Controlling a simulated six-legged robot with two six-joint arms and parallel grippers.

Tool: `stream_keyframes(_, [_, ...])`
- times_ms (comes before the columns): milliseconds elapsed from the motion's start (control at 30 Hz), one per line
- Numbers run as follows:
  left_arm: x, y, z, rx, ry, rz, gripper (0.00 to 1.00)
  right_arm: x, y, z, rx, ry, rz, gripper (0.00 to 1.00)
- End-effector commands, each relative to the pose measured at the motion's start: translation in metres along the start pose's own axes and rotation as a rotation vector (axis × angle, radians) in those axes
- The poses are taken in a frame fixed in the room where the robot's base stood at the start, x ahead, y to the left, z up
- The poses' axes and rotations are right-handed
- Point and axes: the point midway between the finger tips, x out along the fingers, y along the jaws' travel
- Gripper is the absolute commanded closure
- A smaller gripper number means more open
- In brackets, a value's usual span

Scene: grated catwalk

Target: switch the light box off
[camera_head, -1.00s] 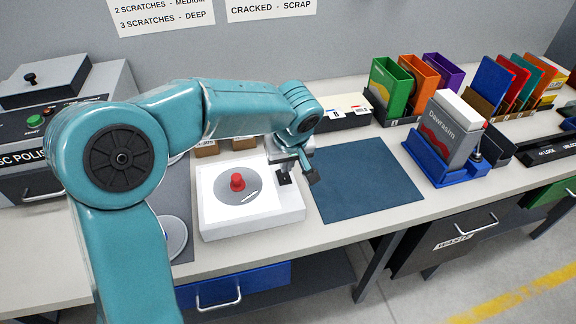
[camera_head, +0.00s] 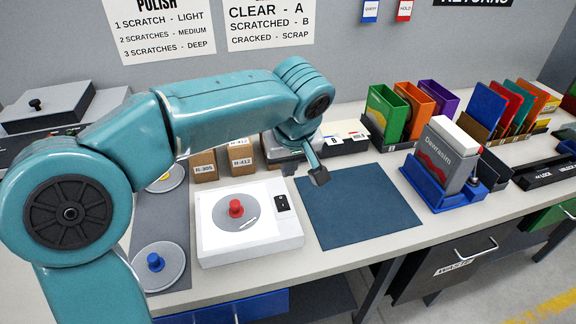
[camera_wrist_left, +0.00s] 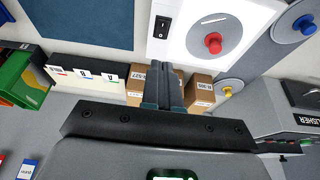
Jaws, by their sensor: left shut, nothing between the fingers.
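The light box (camera_head: 270,245) is a white, low box on the bench. Its bright white top panel carries a grey disc (camera_head: 222,223) with a red knob (camera_head: 236,208). A black rocker switch (camera_head: 282,202) sits at the panel's right edge and shows uncovered; it is also in the left wrist view (camera_wrist_left: 162,27). I cannot tell for sure whether the panel is lit. My left gripper (camera_head: 319,178) is shut and empty, raised above and behind the switch, apart from it. In the left wrist view its fingers (camera_wrist_left: 166,70) are together. My right gripper is not in view.
A blue mat (camera_head: 358,208) lies right of the box. Small cardboard boxes (camera_head: 203,166) stand behind it. A disc with a blue knob (camera_head: 155,262) lies to its left. A blue tray (camera_head: 440,190) holding a grey carton stands further right.

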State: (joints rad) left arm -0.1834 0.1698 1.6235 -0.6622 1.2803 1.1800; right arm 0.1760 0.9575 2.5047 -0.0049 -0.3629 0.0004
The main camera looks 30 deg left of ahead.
Motion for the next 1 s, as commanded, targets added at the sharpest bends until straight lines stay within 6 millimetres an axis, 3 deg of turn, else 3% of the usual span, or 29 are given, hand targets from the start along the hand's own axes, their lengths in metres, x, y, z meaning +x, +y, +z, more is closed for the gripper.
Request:
stream_keyframes(267, [-0.003, -0.001, -0.015, 0.001, -0.001, -0.005, 1.0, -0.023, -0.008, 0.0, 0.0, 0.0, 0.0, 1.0])
stream_keyframes(633, [0.007, -0.001, -0.015, 0.002, 0.0, -0.004, 1.0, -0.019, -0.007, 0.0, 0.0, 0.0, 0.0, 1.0])
stream_keyframes(767, [0.024, -0.002, -0.015, 0.002, -0.001, -0.007, 1.0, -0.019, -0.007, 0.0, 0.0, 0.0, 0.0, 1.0])
stream_keyframes(1000, [0.076, -0.002, -0.015, 0.002, -0.002, -0.007, 1.0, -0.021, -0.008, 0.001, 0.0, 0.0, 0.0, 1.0])
